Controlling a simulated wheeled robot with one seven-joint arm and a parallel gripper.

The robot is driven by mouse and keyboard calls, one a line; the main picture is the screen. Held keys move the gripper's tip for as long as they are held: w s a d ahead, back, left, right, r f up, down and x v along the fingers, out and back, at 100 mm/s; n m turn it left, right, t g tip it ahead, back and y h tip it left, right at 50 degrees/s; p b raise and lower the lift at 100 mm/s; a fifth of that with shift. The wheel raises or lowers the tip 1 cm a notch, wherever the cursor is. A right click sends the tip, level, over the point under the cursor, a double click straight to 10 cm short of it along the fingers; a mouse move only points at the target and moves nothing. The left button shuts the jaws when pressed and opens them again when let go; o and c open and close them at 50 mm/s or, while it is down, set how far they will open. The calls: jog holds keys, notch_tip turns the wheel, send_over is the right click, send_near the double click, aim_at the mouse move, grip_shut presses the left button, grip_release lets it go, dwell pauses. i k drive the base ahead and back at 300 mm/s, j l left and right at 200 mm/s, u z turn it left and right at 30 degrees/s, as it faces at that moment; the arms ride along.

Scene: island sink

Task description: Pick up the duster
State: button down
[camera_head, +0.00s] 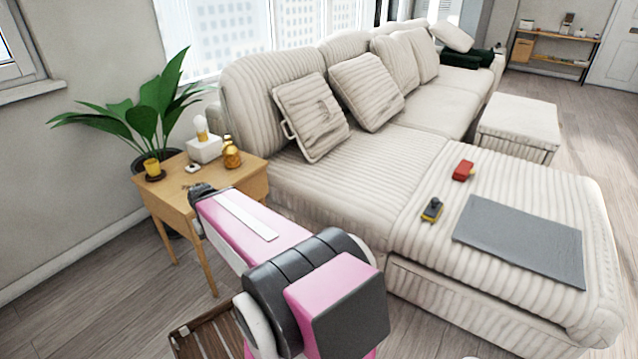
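I cannot tell for sure which thing is the duster. A small white and yellow upright object (201,130) stands at the white box (205,149) on the wooden side table (232,176); it is too small to name. A small dark and yellow object (431,210) and a red object (463,171) lie apart on the sofa's chaise. My pink arm reaches toward the table's front left. Its dark far end (202,192) overlaps the table's front edge in the picture. The fingers cannot be made out, nor whether anything is held.
A slatted wooden item (205,335) is low in front.

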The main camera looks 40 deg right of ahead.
aim_at(433, 209)
jog(key=z, duration=2.6)
jog(key=i+l+u, duration=0.1)
jog(key=i+l, duration=0.1)
